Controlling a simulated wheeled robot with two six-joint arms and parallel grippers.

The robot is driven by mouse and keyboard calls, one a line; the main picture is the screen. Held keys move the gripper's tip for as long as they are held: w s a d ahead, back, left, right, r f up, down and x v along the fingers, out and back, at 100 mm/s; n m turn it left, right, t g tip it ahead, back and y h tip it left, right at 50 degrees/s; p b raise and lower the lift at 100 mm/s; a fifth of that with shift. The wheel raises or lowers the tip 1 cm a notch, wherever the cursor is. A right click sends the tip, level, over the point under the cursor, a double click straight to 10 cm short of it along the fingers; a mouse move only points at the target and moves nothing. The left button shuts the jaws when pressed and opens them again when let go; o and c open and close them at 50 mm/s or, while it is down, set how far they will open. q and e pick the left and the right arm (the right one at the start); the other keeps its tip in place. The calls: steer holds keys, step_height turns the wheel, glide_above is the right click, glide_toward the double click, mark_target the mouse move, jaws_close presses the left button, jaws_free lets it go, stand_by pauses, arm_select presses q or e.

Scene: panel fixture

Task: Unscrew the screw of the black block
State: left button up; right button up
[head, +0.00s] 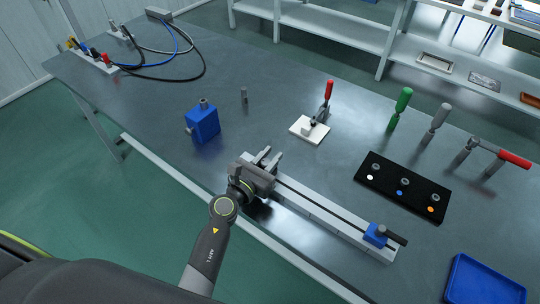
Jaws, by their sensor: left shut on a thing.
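A flat black block (398,194) lies on the right part of the table. Several grey screw heads stand on it, with a white, a blue and an orange dot beside them. My left gripper (267,160) is at the left end of a pale rail (315,208), well left of the black block. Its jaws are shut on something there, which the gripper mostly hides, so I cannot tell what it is. My right gripper is out of view.
A blue clamp with a dark handle (378,236) sits at the rail's right end. A blue box (203,124), a white plate with a red-handled clamp (309,130), upright green (401,103) and grey tools, a red-handled tool (514,159) and a blue tray (484,282) stand around.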

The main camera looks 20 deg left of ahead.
arm_select(q)
steer(key=o, duration=1)
steer(key=shift+b+v, duration=1.95)
steer(key=shift+v, duration=6.75)
steer(key=shift+r, duration=0.1)
